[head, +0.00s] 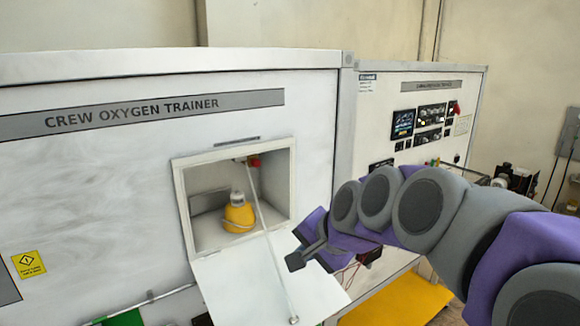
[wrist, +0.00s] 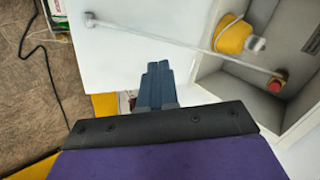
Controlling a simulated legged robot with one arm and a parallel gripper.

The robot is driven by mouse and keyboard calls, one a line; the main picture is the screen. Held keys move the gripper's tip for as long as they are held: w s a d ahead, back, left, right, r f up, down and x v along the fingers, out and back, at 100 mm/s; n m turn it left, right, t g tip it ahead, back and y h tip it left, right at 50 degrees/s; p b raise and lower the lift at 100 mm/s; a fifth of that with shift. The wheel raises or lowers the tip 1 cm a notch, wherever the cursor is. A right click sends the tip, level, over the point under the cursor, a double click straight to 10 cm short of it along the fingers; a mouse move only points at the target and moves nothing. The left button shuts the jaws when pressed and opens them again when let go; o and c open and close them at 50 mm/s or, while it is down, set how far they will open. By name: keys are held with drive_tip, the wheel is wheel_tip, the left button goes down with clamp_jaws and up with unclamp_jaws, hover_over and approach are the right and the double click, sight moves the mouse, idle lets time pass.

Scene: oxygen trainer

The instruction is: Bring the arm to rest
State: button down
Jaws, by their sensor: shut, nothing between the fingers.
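My gripper (head: 304,256) is in front of the crew oxygen trainer panel (head: 60,165), just right of the open compartment (head: 205,180). In the wrist view its two dark fingers (wrist: 157,72) lie together, with nothing between them. My arm reaches in from the right in the head view. The compartment's white door (head: 270,285) hangs open, folded down and outward, near the fingers. I cannot tell whether they touch it. Inside the compartment a yellow mask (head: 240,213) with a pale top sits on the floor. It also shows in the wrist view (wrist: 234,38).
A thin rod runs from a red fitting (head: 254,160) at the compartment's top down to the door. A second panel (head: 405,130) with screens and switches stands to the right, behind my arm. A yellow floor patch (head: 400,303) lies below. A dark cable (wrist: 45,60) lies on the floor.

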drive_tip(key=s+d+f+n+g+h+b, duration=0.1)
drive_tip(key=s+d+f+n+g+b, duration=0.1)
drive_tip(key=s+f, duration=0.8)
drive_tip(key=s+d+f+n+g+h+b, duration=0.2)
drive_tip(key=s+d+f+b, duration=0.3)
drive_tip(key=s+f, duration=0.6)
drive_tip(key=s+d+f+n+g+h+b, duration=0.2)
drive_tip(key=s+f+b, duration=0.4)
drive_tip(key=s+f, duration=0.4)
wheel_tip(320, 180, down, 3)
drive_tip(key=shift+s+d+r+n+g+b, duration=0.1)
drive_tip(key=shift+s+d+n+g+b, duration=0.4)
drive_tip(key=shift+d+g, duration=0.6)
drive_tip(key=shift+w+a, duration=0.2)
drive_tip(key=shift+w, duration=0.05)
